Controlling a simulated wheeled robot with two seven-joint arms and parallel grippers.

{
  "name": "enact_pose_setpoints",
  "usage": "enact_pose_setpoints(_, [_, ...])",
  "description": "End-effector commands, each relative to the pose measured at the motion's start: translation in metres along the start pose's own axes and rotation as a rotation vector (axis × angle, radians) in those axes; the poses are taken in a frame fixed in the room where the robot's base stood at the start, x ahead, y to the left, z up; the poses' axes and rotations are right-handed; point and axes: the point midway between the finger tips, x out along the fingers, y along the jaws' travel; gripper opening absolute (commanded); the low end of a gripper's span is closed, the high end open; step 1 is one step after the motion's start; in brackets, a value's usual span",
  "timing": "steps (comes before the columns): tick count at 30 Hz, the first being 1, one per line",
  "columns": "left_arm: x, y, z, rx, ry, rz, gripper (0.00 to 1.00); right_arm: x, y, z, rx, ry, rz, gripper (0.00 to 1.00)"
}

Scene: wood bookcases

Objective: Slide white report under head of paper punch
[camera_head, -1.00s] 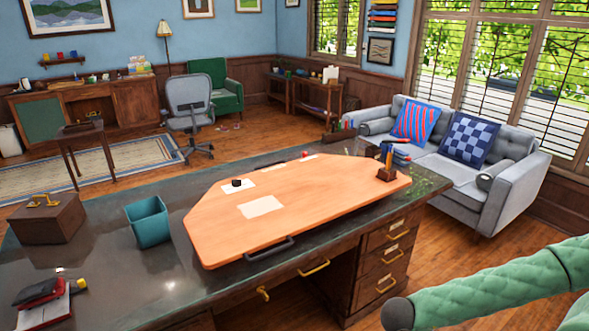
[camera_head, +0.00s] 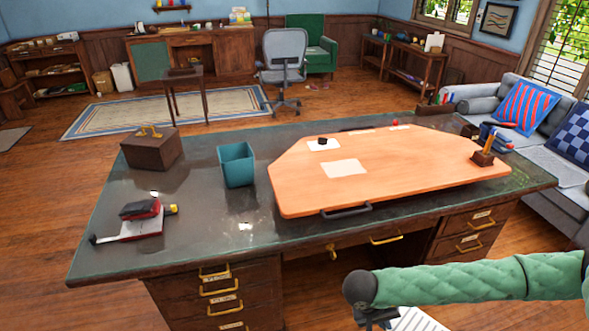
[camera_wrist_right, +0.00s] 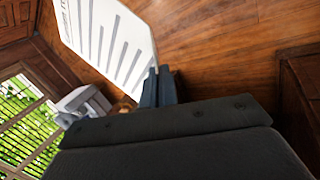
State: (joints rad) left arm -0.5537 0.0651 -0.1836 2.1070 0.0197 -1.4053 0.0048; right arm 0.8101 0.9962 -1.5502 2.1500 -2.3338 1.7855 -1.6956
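A white report (camera_head: 418,321) with grey lines shows at the bottom edge of the head view, partly cut off. It also shows in the right wrist view (camera_wrist_right: 108,38), extending out from my right gripper (camera_wrist_right: 158,86). The two dark fingers appear closed on its edge. In the head view the right gripper (camera_head: 376,317) hangs below the green arm, in front of the desk. What looks like the paper punch (camera_head: 142,212), black and red with a yellow end, sits at the desk's left front over a white base or sheet; I cannot tell which. My left gripper is out of view.
The dark desk (camera_head: 205,235) carries a wooden box (camera_head: 152,152), a teal bin (camera_head: 238,165) and a large orange board (camera_head: 420,160). A pen holder (camera_head: 482,158) stands at the board's right. The desk top between punch and board is clear.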

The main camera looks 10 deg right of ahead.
Motion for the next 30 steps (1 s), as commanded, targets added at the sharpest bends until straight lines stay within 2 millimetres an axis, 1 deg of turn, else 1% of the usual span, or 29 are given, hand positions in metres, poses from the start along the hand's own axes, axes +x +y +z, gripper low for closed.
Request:
enact_pose_setpoints(1, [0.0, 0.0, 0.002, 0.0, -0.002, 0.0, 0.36, -0.011, -0.009, -0.009, -0.015, 0.014, -0.002, 0.0])
enact_pose_setpoints(5, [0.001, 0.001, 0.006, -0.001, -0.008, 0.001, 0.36, -0.036, -0.029, -0.026, -0.056, 0.035, -0.002, 0.0])
enact_pose_setpoints(6, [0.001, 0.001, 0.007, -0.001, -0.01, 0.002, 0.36, -0.046, -0.035, -0.032, -0.068, 0.043, -0.002, 0.0])
enact_pose_setpoints(11, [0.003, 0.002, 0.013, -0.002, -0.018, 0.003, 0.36, -0.084, -0.054, -0.055, -0.115, 0.067, -0.001, 0.0])
enact_pose_setpoints(15, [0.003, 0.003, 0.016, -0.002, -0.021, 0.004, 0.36, -0.124, -0.066, -0.079, -0.148, 0.085, -0.001, 0.0])
enact_pose_setpoints(18, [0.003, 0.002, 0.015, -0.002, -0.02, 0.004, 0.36, -0.15, -0.07, -0.095, -0.163, 0.092, -0.001, 0.0])
enact_pose_setpoints(21, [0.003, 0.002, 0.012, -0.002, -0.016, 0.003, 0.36, -0.17, -0.069, -0.109, -0.171, 0.094, 0.0, 0.0])
enact_pose_setpoints(25, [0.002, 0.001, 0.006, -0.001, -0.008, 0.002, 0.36, -0.185, -0.063, -0.121, -0.172, 0.092, 0.001, 0.0])
enact_pose_setpoints(30, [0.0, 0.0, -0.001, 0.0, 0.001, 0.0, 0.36, -0.194, -0.061, -0.126, -0.175, 0.094, 0.0, 0.0])
